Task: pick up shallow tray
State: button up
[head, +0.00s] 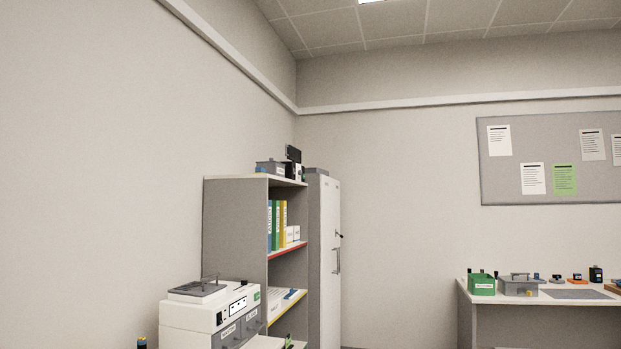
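A flat, dark grey, square piece (198,289) lies on top of a white machine (190,315) at the lower left. It looks like a shallow tray, but I cannot tell for sure. A thin upright bar stands at its right side. My gripper is not in view.
A grey shelf unit (235,225) with binders (276,225) stands behind the machine, beside a tall white cabinet (325,260). At the right, a desk (545,299) holds a green bin (482,285), a grey box (519,287) and several small items. A noticeboard (545,150) hangs above it.

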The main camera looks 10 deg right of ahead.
aim_at(308, 169)
jog(key=z, duration=0.35)
jog(key=i, duration=1.1)
jog(key=z, duration=0.6)
jog(key=i, duration=3.35)
jog(key=u, duration=0.85)
jog(key=i, duration=1.3)
jog(key=u, duration=0.55)
